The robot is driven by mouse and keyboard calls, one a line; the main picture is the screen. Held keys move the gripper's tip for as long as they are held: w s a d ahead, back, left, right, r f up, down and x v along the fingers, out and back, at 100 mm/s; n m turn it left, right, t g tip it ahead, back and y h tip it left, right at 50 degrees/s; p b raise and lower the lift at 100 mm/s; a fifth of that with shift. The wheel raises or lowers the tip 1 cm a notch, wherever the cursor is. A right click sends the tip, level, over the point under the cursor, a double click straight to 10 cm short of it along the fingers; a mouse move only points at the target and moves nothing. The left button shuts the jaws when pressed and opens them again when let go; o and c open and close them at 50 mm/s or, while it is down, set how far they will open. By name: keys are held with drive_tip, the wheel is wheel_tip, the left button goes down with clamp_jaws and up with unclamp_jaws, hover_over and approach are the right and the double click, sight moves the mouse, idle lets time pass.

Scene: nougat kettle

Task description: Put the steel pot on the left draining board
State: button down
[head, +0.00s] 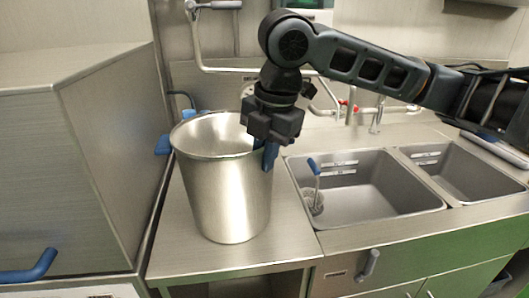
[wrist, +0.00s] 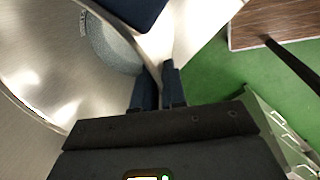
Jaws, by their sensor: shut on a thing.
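The steel pot (head: 225,190) is tall, shiny and upright. In the head view it appears over the left draining board (head: 290,250), its base seeming to rest on the board; a small gap underneath cannot be ruled out. My gripper (head: 268,157) is at the pot's right rim, pointing down, with its blue fingers shut on the rim wall. In the wrist view, the pot (wrist: 45,60) fills the left side, and its rim runs between my gripper's dark blue fingers (wrist: 159,88). The hidden part of the rim lies behind the fingers.
A sink basin (head: 365,190) with a blue-handled brush (head: 315,185) lies right of the board, with a second basin (head: 460,175) beyond. A tall steel unit (head: 75,160) stands close on the left. Taps (head: 375,120) stand behind the basins.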

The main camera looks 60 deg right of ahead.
drive_tip(key=c, duration=1.2)
unclamp_jaws()
drive_tip(key=r, duration=0.4)
drive_tip(key=s+r, duration=0.1)
drive_tip(key=r, duration=0.3)
drive_tip(key=s+r, duration=0.1)
drive_tip(key=r, duration=0.3)
drive_tip(key=shift+s+a, duration=0.1)
drive_tip(key=shift+a, duration=0.05)
drive_tip(key=shift+a, duration=0.1)
